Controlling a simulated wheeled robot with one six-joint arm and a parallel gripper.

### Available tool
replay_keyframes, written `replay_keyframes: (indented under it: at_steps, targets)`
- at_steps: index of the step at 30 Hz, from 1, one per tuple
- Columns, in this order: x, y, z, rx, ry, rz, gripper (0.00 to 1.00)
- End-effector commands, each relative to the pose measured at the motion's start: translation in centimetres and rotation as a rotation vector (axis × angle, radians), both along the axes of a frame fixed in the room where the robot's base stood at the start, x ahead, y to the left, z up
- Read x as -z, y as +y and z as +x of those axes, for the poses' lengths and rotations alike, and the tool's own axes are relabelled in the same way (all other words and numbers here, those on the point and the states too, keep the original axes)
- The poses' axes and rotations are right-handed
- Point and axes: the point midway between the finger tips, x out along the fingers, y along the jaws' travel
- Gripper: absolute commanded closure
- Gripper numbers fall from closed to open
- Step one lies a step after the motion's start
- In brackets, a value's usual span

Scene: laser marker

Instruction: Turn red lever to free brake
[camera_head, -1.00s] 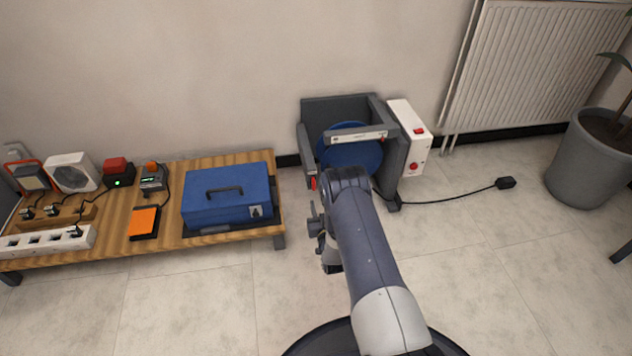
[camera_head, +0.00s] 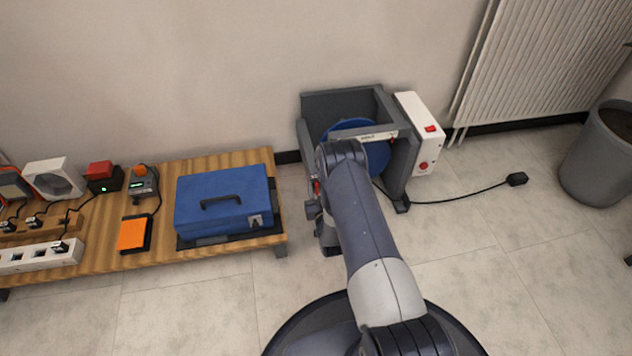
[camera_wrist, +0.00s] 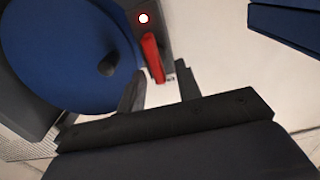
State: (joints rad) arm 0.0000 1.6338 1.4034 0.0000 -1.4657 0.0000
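The red lever (camera_wrist: 152,58) sits on the dark grey frame, just below a lit white dot with a red rim. In the head view the lever (camera_head: 317,187) is a small red spot at the frame's front left. My gripper (camera_wrist: 161,80) is open, its two dark fingers apart. The lever's lower end shows near the gap between the fingertips, closer to the left finger; I cannot tell whether they touch. The blue wheel (camera_wrist: 50,45) with a black knob (camera_wrist: 108,64) is left of the lever. In the head view my arm hides much of the gripper.
The grey frame (camera_head: 398,165) holds the wheel by the wall. A white box (camera_head: 420,130) with red controls is on its right, its cable crossing the floor. A wooden table (camera_head: 165,205) with a blue case (camera_head: 222,198) stands left. Open floor lies at the front.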

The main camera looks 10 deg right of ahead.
Motion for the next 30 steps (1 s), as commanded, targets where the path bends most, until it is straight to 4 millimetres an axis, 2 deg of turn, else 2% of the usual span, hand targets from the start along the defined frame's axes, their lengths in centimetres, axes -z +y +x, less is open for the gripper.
replay_keyframes:
  at_steps: [7,18,30]
  targets:
    - [-0.01,0.0,-0.01,0.0,0.0,0.0,0.69]
    - [0.0,0.0,0.0,0.0,0.0,0.0,0.99]
    - [0.12,0.05,-0.05,0.0,0.003,-0.021,1.0]
